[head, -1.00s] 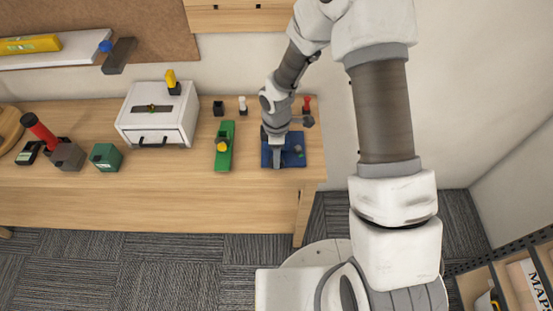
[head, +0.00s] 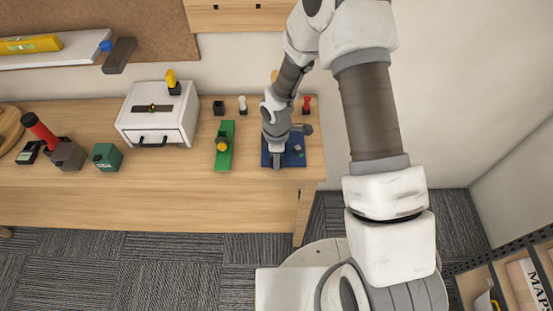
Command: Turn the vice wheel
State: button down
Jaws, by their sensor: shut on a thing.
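The vice stands on a blue base (head: 294,161) near the right end of the wooden bench. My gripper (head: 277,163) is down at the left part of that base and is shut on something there. My wrist and fingers cover most of the vice, so the wheel itself cannot be made out. A small grey-green part (head: 299,150) shows on the base to the right of my gripper.
A green block with a yellow knob (head: 223,147) stands just left of the vice. A white drawer box (head: 158,115) is further left. A red-topped piece (head: 306,103) and a white-topped piece (head: 242,104) stand behind. The bench front (head: 180,185) is clear.

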jog(key=shift+f+b, duration=0.1)
jog(key=shift+b, duration=0.25)
jog(key=h+b, duration=0.2)
jog(key=b, duration=0.1)
jog(key=shift+a+f+h, duration=0.2)
jog(key=shift+a+h, duration=0.1)
jog(key=h+b, duration=0.4)
jog(key=shift+a+f, duration=0.1)
jog(key=shift+a, duration=0.25)
jog(key=h+b, duration=0.1)
jog(key=h, duration=0.1)
jog(key=h+b, duration=0.3)
jog(key=h, duration=0.1)
jog(key=shift+a+f+h+b, duration=0.25)
jog(key=shift+f+h+b, duration=0.05)
jog(key=shift+f+b, duration=0.1)
jog(key=shift+g+h+b, duration=0.3)
jog(key=shift+h+b, duration=0.9)
jog(key=shift+h, duration=0.2)
jog(key=shift+r, duration=0.1)
jog(key=c, duration=0.8)
grip_release()
jog(key=shift+o, duration=0.2)
